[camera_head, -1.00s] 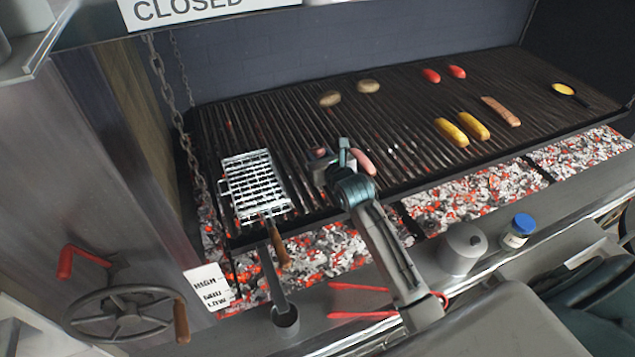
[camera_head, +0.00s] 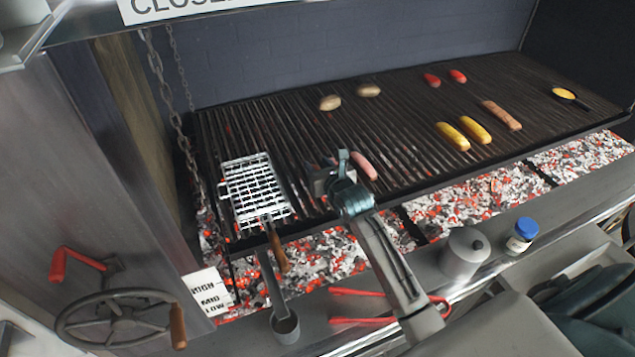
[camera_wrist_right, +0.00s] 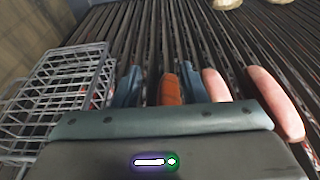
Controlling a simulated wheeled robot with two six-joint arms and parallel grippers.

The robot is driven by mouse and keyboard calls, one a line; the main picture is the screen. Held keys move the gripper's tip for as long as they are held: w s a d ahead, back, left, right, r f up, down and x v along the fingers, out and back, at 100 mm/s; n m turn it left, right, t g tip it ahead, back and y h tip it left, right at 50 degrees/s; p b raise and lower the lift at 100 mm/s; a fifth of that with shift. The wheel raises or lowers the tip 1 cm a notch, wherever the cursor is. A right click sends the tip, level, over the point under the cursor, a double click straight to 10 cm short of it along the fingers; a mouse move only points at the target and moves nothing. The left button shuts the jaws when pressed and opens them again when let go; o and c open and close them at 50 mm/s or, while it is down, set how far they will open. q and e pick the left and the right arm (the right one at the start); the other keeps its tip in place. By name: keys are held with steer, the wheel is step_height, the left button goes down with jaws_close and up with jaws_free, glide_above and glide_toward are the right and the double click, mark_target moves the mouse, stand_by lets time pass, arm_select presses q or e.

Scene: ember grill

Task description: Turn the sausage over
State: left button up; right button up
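My right gripper (camera_head: 338,168) is low over the front left of the grill grate (camera_head: 300,125). In the right wrist view its two fingers (camera_wrist_right: 158,88) stand apart, with a browned orange sausage (camera_wrist_right: 171,91) between them, nearer the right finger. A gap shows on the left side of that sausage. Two pink sausages lie to its right, a shorter one (camera_wrist_right: 216,86) and a longer one (camera_wrist_right: 275,102). In the head view one pink sausage (camera_head: 364,166) shows just right of the gripper; the gripper hides most of the others. My left gripper is not in view.
A wire grill basket (camera_head: 255,187) lies close left of the gripper. Yellow corn (camera_head: 453,136), a long brown sausage (camera_head: 501,115), red pieces (camera_head: 431,80) and pale patties (camera_head: 330,103) lie farther off. Red tongs (camera_head: 362,293), a metal shaker (camera_head: 464,253) and a blue-capped jar (camera_head: 521,236) are on the front ledge.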

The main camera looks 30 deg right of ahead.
steer(key=shift+o, duration=0.4)
steer(key=o, duration=0.5)
steer(key=s+r+p, duration=0.1)
steer(key=r+p, duration=0.1)
steer(key=p, duration=0.1)
steer(key=shift+s+r, duration=0.35)
steer(key=shift+r, duration=0.05)
steer(key=shift+s+r, duration=0.25)
steer(key=shift+s, duration=0.1)
steer(key=b+v, duration=0.1)
steer(key=v, duration=0.3)
steer(key=r+b+v, duration=0.1)
steer(key=v, duration=0.4)
steer(key=r+b+v, duration=0.1)
steer(key=b+v, duration=0.1)
steer(key=v, duration=0.2)
steer(key=shift+s+r, duration=0.1)
steer(key=shift+r, duration=0.1)
